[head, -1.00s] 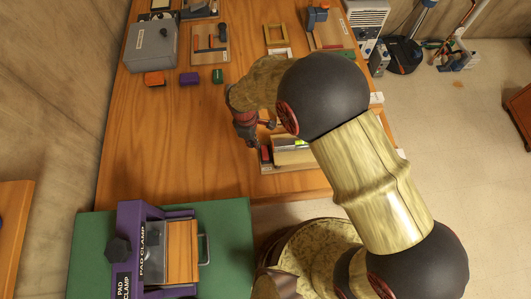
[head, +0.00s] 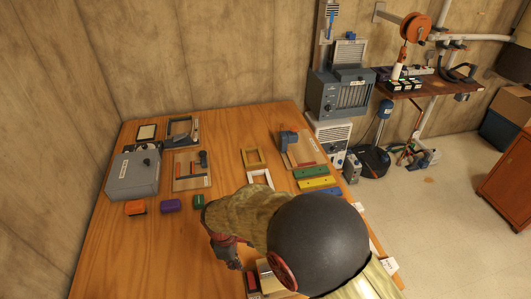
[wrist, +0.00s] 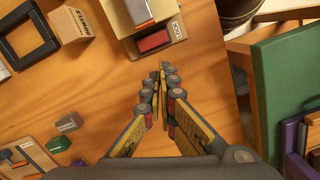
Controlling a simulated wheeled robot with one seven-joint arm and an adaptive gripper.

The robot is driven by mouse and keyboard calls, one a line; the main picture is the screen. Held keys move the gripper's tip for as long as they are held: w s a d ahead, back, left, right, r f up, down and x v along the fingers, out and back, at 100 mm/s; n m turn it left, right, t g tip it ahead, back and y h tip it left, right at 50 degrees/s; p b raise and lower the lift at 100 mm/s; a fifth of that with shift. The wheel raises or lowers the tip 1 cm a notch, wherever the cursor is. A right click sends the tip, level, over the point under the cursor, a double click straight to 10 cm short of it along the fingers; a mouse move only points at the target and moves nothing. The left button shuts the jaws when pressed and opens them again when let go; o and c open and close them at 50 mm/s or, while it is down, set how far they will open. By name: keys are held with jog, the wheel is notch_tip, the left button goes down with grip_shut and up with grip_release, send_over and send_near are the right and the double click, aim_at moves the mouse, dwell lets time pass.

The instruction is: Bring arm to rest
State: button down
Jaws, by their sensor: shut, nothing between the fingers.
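My gripper (head: 232,262) is above the wooden workbench (head: 110,255), near its front part. In the wrist view its two fingers (wrist: 162,75) come together at the tips with nothing between them. My arm bends over the bench from the lower right and hides part of its right side. A labelled holder with a red block (wrist: 153,40) lies just beyond the fingertips in the wrist view, apart from them as far as I can tell.
A grey box (head: 133,176) stands at the bench's left. Orange (head: 136,207), purple (head: 170,205) and green (head: 198,201) blocks sit before it. Green, yellow and blue bars (head: 317,182) lie at the right. Open floor (head: 440,220) is right of the bench.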

jog(key=s+d+r+m+t, duration=0.2)
jog(key=s+d+r+m, duration=0.2)
jog(key=d+r, duration=0.6)
jog(key=s+d+r+m+t+b, duration=0.1)
jog(key=s+d+r+m, duration=0.3)
jog(key=d+r+m, duration=0.3)
jog(key=s+d+r+m+t+y, duration=0.1)
jog(key=d+r+m, duration=0.5)
jog(key=d+r, duration=0.8)
jog(key=shift+s+d+r+m+t, duration=0.15)
jog(key=shift+s+d+m+t, duration=0.15)
jog(key=shift+s+d+t, duration=0.85)
jog(key=shift+s+a+g, duration=0.25)
jog(key=shift+s+g, duration=0.05)
jog(key=shift+g, duration=0.05)
